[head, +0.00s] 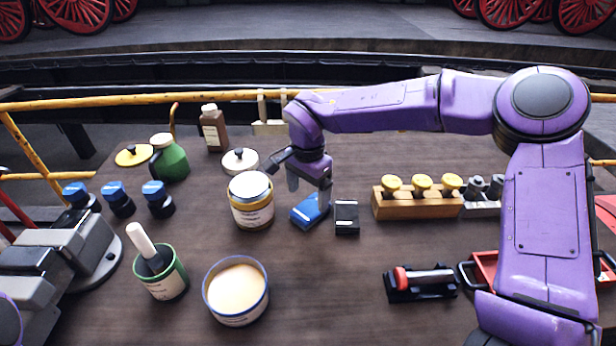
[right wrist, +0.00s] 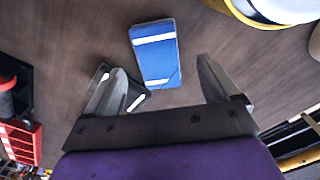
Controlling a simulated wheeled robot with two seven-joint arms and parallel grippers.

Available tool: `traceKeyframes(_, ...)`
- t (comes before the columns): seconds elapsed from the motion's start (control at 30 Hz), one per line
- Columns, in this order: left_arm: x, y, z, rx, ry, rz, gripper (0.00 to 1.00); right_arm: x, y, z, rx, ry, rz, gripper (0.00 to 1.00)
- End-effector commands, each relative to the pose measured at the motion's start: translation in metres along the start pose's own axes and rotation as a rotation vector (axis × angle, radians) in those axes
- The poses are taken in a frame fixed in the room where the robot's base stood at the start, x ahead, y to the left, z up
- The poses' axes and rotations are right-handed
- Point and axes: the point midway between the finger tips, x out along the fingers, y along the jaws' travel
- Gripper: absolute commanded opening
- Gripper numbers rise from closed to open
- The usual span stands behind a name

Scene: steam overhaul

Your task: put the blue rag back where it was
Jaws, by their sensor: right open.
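The blue rag (head: 308,212) lies folded on the brown table, with white stripes across it. It also shows in the right wrist view (right wrist: 157,55), beyond the fingertips. My right gripper (head: 308,188) is open and empty just above the rag, pointing down. In the right wrist view its two fingers (right wrist: 162,80) stand wide apart, with the rag ahead of the gap between them. The rag's far part is partly hidden by the gripper in the head view. My left gripper is not in view.
A black block (head: 347,218) lies close right of the rag. A white-and-yellow tin (head: 251,203) stands close on its left. A wooden rack (head: 417,203) with yellow-topped pieces is farther right.

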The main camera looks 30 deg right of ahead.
Motion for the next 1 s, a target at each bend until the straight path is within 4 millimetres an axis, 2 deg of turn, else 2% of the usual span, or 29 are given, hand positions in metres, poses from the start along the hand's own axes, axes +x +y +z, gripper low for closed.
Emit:
traceKeyframes(0.1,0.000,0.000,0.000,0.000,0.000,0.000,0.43,-0.032,-0.001,0.000,0.001,0.001,-0.004,0.88)
traceKeyframes(0.2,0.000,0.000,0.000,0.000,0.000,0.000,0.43,-0.052,0.000,0.000,0.001,0.001,-0.003,0.88)
traceKeyframes(0.33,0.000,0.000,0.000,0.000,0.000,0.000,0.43,-0.068,0.000,0.000,0.000,0.001,0.000,0.88)
traceKeyframes(1.0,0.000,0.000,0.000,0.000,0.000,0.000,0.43,-0.072,0.000,0.000,-0.001,0.000,0.001,0.88)
